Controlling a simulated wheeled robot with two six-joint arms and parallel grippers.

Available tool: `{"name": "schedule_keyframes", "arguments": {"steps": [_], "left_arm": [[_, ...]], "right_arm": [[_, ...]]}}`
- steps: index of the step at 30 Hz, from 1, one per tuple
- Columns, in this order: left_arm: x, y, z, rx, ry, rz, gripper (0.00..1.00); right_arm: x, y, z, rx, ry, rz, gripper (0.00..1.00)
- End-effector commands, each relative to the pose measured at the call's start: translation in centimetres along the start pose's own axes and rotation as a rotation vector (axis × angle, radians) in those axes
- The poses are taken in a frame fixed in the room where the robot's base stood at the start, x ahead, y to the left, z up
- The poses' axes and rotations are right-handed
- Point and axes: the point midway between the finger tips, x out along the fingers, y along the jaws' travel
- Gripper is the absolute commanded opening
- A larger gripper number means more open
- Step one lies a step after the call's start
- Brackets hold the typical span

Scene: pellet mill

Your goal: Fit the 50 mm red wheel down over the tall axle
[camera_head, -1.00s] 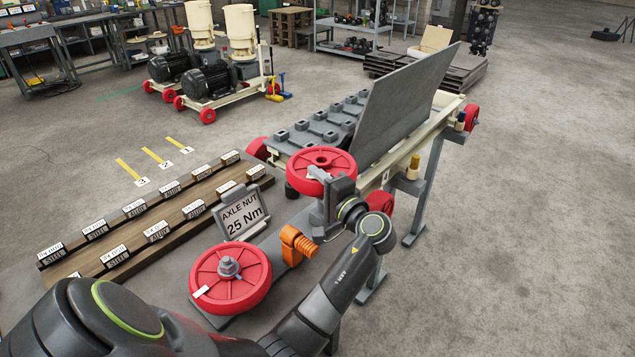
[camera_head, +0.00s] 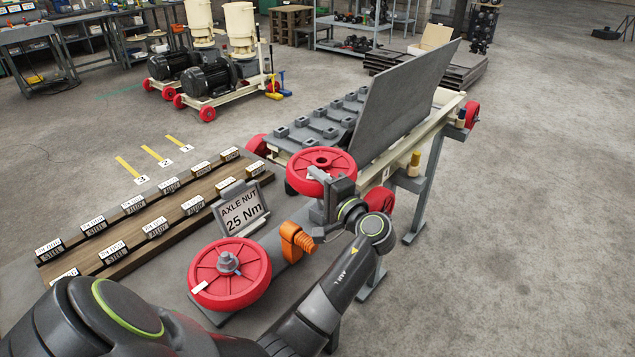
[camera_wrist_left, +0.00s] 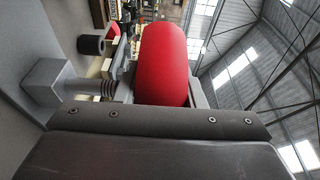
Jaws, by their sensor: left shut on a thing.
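My left gripper (camera_head: 330,192) is shut on a red wheel (camera_head: 318,170) and holds it nearly flat, its hub hole facing up. In the left wrist view the wheel (camera_wrist_left: 163,60) fills the upper middle, seen edge-on. There, a grey block carries a ribbed, thread-like grey shaft (camera_wrist_left: 92,88), which seems to be the upright axle. It points toward the wheel's underside, with its tip apart from the rim. In the head view the wheel and gripper hide this axle. My right gripper is out of view.
A second red wheel (camera_head: 250,288) lies flat at the near left, a grey nut on its hub. A tall grey panel (camera_head: 405,105) rises right behind the held wheel. Labelled blocks line the left.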

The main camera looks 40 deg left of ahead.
Motion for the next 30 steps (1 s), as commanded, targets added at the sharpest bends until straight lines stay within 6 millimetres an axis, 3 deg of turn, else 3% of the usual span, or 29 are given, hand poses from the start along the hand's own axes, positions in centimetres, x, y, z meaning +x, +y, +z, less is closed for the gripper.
{"name": "schedule_keyframes", "arguments": {"steps": [30], "left_arm": [[0.01, 0.88, -0.02, -0.005, 0.001, -0.005, 0.0]], "right_arm": [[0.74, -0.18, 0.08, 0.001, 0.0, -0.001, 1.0]]}}
